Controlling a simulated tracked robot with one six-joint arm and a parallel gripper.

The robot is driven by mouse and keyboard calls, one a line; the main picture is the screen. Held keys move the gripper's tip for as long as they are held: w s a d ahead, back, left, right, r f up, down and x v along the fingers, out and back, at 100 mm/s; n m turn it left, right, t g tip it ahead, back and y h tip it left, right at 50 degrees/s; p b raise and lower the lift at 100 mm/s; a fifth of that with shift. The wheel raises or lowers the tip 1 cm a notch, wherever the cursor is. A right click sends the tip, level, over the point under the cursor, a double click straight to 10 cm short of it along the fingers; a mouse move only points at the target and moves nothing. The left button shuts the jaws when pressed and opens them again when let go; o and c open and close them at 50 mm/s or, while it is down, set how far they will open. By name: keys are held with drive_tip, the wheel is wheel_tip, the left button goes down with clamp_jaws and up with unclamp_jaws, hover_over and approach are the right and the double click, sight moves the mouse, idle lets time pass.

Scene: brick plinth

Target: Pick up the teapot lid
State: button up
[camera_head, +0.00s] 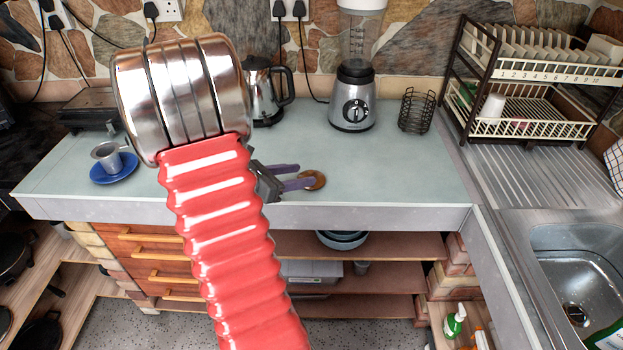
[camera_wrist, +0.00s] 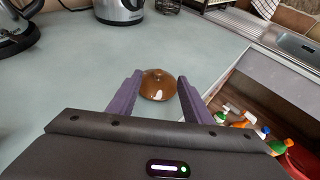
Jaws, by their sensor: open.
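The teapot lid is a round, glossy brown lid with a small knob, and it lies on the pale counter near its front edge. It shows in the wrist view (camera_wrist: 158,87) and in the head view (camera_head: 314,181). My gripper (camera_head: 301,175) is open, with its two purple fingers low over the counter and pointing at the lid. In the wrist view my gripper (camera_wrist: 158,82) has the lid between its fingertips in the picture, with a gap on each side. I cannot tell whether the tips are level with the lid. The teapot is not seen.
A blender (camera_head: 353,97), a steel kettle (camera_head: 262,95) and a wire basket (camera_head: 417,111) stand behind the lid. A cup on a blue saucer (camera_head: 114,168) is at left. A dish rack (camera_head: 530,90) and sink (camera_head: 578,270) are at right. Counter around the lid is clear.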

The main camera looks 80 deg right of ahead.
sight(311, 171)
drive_tip(key=shift+d, duration=0.1)
drive_tip(key=shift+x, duration=2.65)
drive_tip(key=shift+w, duration=0.15)
drive_tip(key=shift+c, duration=0.7)
drive_tip(key=shift+f, duration=0.2)
clamp_jaws()
